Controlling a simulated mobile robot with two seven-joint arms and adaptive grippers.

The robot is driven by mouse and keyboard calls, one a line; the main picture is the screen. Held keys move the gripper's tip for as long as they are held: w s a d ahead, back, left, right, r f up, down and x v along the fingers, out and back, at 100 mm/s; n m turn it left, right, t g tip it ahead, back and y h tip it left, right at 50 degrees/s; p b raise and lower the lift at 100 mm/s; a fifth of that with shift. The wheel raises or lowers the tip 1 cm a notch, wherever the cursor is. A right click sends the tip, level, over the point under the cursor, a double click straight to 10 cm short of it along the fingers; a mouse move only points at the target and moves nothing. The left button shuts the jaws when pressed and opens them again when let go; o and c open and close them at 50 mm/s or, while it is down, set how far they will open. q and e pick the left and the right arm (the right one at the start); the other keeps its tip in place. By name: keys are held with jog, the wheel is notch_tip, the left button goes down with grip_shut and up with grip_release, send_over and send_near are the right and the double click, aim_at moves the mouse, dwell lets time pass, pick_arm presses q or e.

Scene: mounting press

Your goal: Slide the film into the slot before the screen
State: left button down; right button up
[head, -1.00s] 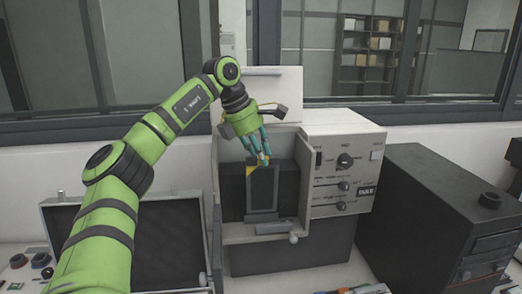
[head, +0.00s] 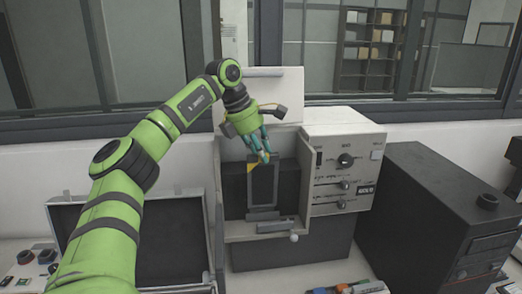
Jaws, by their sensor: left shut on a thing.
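My left gripper (head: 262,157) reaches into the open front of a beige press cabinet (head: 340,150). Its fingers point down and are shut on the top edge of a thin dark sheet, which I take for the film (head: 264,184). The sheet stands upright with a grey border, and a yellow mark shows at its upper left corner. It is in front of a wider dark panel, probably the screen (head: 235,192). A grey holder (head: 263,215) is at the sheet's foot. I cannot tell whether the sheet's lower edge is inside the slot. My right gripper is not in view.
An open case with dark lining (head: 170,245) lies left of the cabinet. A black box-shaped unit (head: 425,220) stands to the right. Pens and small items (head: 345,289) lie at the front edge. Cabinet walls enclose the gripper on both sides.

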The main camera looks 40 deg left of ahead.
pick_arm(q)
jog(key=shift+p, duration=0.3)
jog(key=shift+f, duration=0.15)
jog(key=shift+f+b, duration=0.7)
jog(key=shift+f, duration=0.4)
